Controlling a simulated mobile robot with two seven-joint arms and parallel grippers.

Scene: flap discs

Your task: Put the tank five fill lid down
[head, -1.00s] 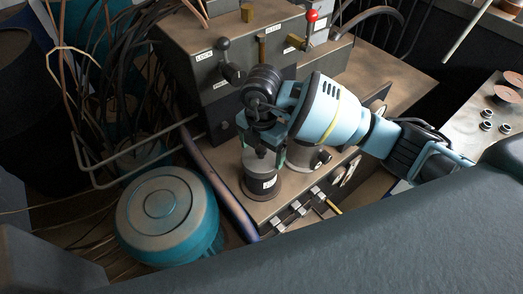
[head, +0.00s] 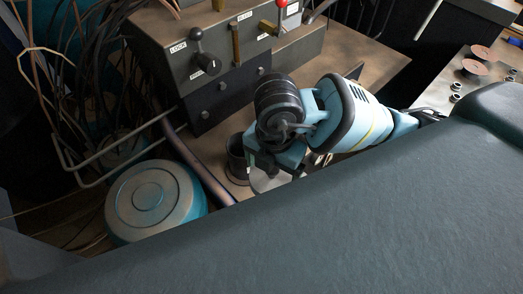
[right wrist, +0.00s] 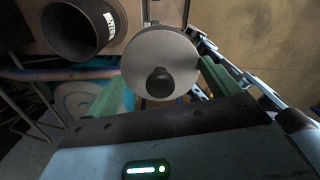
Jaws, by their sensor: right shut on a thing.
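The fill lid (right wrist: 160,62) is a round grey disc with a black knob, held between the green fingers of my right gripper (right wrist: 163,84). In the head view the lid (head: 264,182) shows as a pale disc below the right gripper (head: 272,168), partly hidden by it and by my arm. A dark, open filler neck (head: 237,160) stands just left of the lid, apart from it. In the right wrist view this neck (right wrist: 82,32) is at upper left, with a white label too small to read. My left gripper is not in view.
A control box (head: 215,65) with labelled levers stands behind. A teal round-topped tank (head: 155,200) and a bent metal rail (head: 110,165) are at left, near loose cables. At right, a bench (head: 445,90) carries discs and small rings.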

